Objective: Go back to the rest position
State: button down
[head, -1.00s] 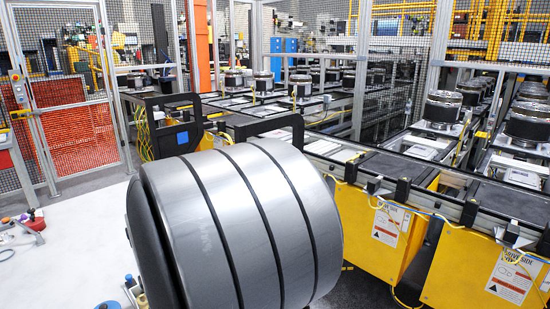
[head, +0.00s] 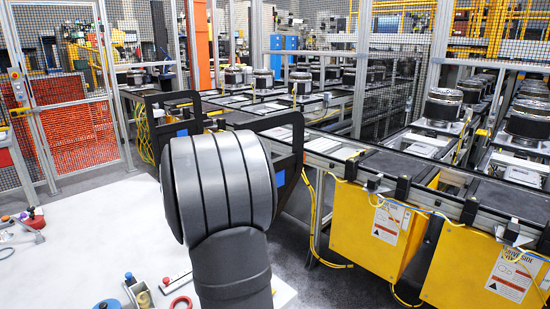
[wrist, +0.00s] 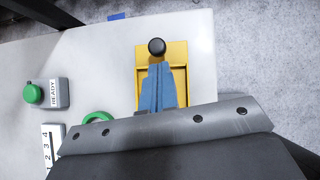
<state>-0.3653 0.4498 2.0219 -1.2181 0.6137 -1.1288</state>
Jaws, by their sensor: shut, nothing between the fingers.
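My gripper (wrist: 159,68) shows in the wrist view as two blue fingers pressed together, with nothing between them. The fingertips appear over a yellow block (wrist: 175,53) with a black round knob (wrist: 157,46) just beyond them. I cannot tell how high the tips are above the block. A dark plate with bolts at the bottom of the wrist view hides what lies below it. In the head view my thick grey arm fills the lower middle and hides the gripper.
A white tabletop (head: 80,255) carries a red button (head: 35,218), a red ring (head: 181,303) and a blue ring (head: 108,304). The wrist view shows a green button box (wrist: 48,93) and a green ring (wrist: 97,118). A conveyor with yellow panels (head: 375,235) stands at right.

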jog(key=s+a, duration=0.6)
jog(key=s, duration=0.1)
jog(key=shift+a+r, duration=0.1)
jog(key=shift+r, duration=0.25)
jog(key=v, duration=1)
jog(key=shift+s, duration=0.3)
jog(key=shift+a, duration=0.1)
jog(key=c, duration=1.2)
grip_release()
jog(key=o, duration=0.4)
jog(key=shift+w, duration=0.1)
jog(key=o, duration=0.8)
jog(key=w+d+g, duration=0.1)
jog(key=w+d+r+m+g, duration=0.1)
jog(key=w+d+r+g, duration=0.1)
jog(key=g, duration=0.1)
jog(key=shift+w+d+r+m+y, duration=0.25)
jog(key=shift+w+d+m+y, duration=0.05)
jog(key=shift+w+m+y, duration=0.1)
jog(key=w+d+r+g+y, duration=0.1)
jog(key=w+r+g+y, duration=0.1)
jog(key=w+r+y, duration=0.25)
notch_tip(320, 180, down, 10)
jog(key=shift+d, duration=0.25)
